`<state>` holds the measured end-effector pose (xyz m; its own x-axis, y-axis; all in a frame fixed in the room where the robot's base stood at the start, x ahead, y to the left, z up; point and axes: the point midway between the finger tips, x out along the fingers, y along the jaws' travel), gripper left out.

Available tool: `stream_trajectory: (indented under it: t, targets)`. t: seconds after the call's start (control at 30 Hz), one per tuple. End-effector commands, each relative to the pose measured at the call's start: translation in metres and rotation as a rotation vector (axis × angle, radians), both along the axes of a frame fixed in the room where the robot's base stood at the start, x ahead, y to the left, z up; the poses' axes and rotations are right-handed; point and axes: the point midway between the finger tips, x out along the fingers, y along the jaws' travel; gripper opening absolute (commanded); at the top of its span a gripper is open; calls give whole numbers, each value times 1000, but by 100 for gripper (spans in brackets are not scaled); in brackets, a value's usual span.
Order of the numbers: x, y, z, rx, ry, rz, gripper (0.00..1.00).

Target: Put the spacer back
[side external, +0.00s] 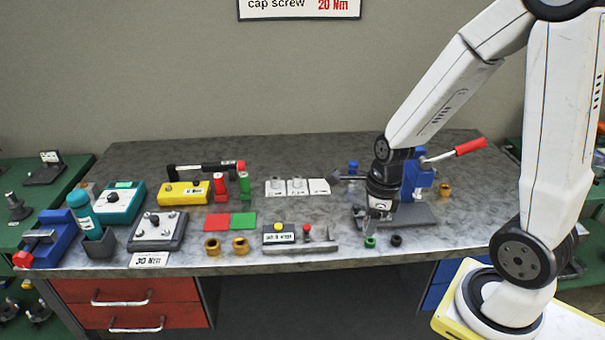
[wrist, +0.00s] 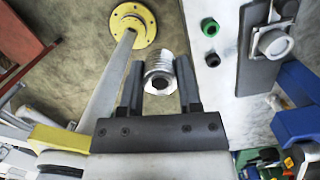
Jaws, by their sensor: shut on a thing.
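My gripper (wrist: 159,66) is shut on a silver, ridged round piece (wrist: 160,79) with a dark centre. The piece sits between the two fingers in the wrist view; I cannot tell for sure that it is the spacer. In the side view my gripper (side external: 378,212) is low over the right front of the bench, by the grey plate (side external: 418,214) of a blue stand (side external: 418,176) with a red-handled lever (side external: 470,146). My wrist hides the fingertips and the held piece there. A green ring (side external: 370,242) and a black ring (side external: 396,240) lie just in front.
Two brass rings (side external: 240,246) lie near the front edge, left of a grey block with a yellow button (side external: 278,228). White tiles (side external: 297,187), a yellow box (side external: 183,194) and a teal box (side external: 120,203) stand further back. The front middle between these is partly clear.

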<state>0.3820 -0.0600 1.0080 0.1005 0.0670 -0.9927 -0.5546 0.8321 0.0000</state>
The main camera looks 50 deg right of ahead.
Motion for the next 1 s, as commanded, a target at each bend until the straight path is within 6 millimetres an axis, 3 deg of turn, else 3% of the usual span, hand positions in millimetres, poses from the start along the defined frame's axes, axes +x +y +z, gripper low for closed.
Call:
stream_trajectory:
  t: [0.17,0.37,1.0]
  targets:
    - [9,-5,1,1,1,-17,0]
    - [34,-21,3,3,-1,-65,0]
    - [138,-120,8,3,-2,-320,0]
